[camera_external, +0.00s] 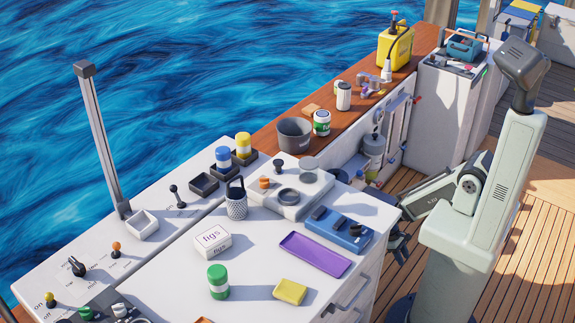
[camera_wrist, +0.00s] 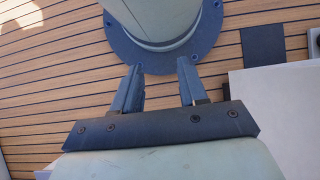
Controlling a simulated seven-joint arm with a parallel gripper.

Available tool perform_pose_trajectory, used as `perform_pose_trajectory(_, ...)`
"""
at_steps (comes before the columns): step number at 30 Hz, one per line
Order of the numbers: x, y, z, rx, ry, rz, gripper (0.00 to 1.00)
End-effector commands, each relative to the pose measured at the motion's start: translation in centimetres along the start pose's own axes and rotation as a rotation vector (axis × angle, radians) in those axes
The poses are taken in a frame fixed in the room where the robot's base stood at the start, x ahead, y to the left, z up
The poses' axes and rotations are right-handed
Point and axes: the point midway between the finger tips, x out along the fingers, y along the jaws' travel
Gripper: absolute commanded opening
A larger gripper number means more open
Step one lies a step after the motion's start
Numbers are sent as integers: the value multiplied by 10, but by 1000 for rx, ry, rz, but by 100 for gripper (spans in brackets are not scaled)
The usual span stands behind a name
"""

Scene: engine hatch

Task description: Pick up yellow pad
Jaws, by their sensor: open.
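The yellow pad (camera_external: 290,291) is a small, flat-topped block lying on the white counter near its front edge, in the lower middle of the external view. It is not in the wrist view. My gripper (camera_wrist: 160,78) shows in the wrist view with its two dark fingers apart and nothing between them. It is over the wooden deck, facing the round foot of my own base, away from the pad. In the external view my gripper is mostly hidden or hard to make out beside the counter.
A drawer handle (camera_external: 352,293) juts from the counter's front. The deck (camera_wrist: 60,60) beside the counter has free room.

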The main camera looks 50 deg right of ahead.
Motion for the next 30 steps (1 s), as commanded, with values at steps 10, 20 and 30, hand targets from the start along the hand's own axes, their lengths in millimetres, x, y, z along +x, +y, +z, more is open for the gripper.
perform_pose_trajectory(10,0,0,0,0,0,0,43)
perform_pose_trajectory(20,0,0,0,0,0,0,64)
perform_pose_trajectory(30,0,0,0,0,0,0,96)
